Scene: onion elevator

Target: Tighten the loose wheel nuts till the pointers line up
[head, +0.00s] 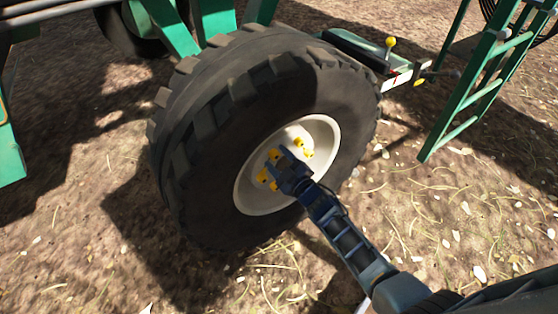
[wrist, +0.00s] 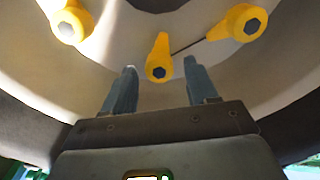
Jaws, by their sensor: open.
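The large black tyre (head: 215,130) has a cream wheel rim (head: 255,197) with several yellow pointers (head: 307,153) around its hub. My gripper (head: 281,163) reaches the hub and hides part of it. In the wrist view my gripper (wrist: 160,66) is open, its two fingers apart on either side of the middle nut with its yellow pointer (wrist: 159,52). That pointer aims up. The left nut's pointer (wrist: 72,22) also aims up. The right nut's pointer (wrist: 236,22) aims left and slightly down, toward the middle one. I cannot tell whether the fingers touch the middle nut.
A green ladder (head: 490,75) stands at the right. A green frame beam (head: 165,25) rises behind the tyre, and a yellow-knobbed lever (head: 389,47) stands at its upper right. Bare, straw-strewn ground (head: 440,210) lies right of the wheel.

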